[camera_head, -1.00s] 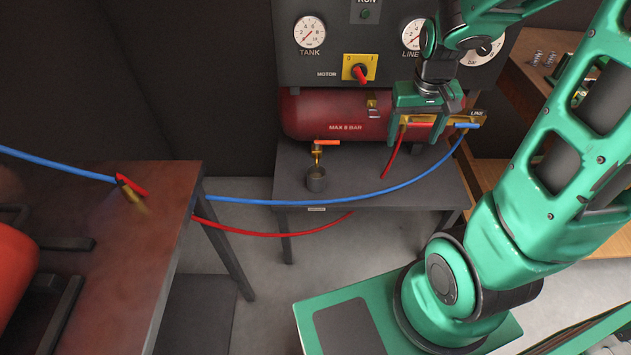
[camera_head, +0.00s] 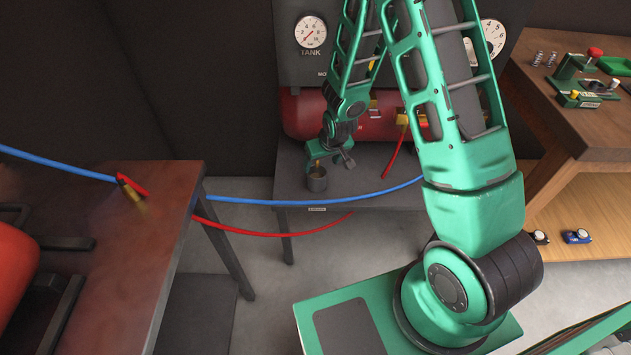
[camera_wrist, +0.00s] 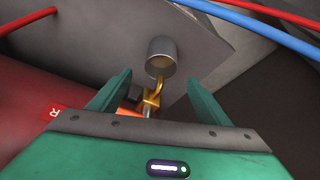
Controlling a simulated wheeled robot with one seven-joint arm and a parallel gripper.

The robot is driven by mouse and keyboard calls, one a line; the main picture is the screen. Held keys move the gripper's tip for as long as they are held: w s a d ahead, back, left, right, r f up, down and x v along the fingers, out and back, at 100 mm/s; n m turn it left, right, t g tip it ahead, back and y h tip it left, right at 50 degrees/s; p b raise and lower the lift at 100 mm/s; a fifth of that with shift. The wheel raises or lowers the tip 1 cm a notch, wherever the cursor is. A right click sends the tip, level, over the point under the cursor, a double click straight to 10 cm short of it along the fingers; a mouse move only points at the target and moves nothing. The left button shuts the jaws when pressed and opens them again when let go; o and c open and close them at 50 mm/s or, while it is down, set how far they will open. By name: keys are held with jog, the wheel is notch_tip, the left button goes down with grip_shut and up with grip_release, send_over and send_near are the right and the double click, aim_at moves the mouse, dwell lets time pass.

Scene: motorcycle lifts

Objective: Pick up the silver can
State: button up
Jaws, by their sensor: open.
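The silver can (camera_head: 317,182) is a small grey open-topped cup standing upright on the grey stand, below the compressor's brass drain tap. My gripper (camera_head: 330,158) is just above and beside it in the head view and hides most of the tap. In the wrist view the can (camera_wrist: 161,52) lies ahead, between the lines of my two open fingers (camera_wrist: 157,88) and beyond their tips. The brass tap (camera_wrist: 152,100) with its orange handle shows between the fingers. Nothing is held.
The grey stand (camera_head: 370,180) carries the red compressor tank (camera_head: 302,115). A blue hose (camera_head: 250,202) and a red hose (camera_head: 270,234) run in front to the wooden table (camera_head: 120,260) at left. A wooden shelf unit (camera_head: 590,130) stands at right.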

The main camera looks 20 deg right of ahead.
aim_at(317, 173)
jog(key=x, duration=0.9)
jog(key=shift+f, duration=0.35)
jog(key=c, duration=1.3)
jog(key=shift+o, duration=0.2)
jog(key=shift+r, duration=0.1)
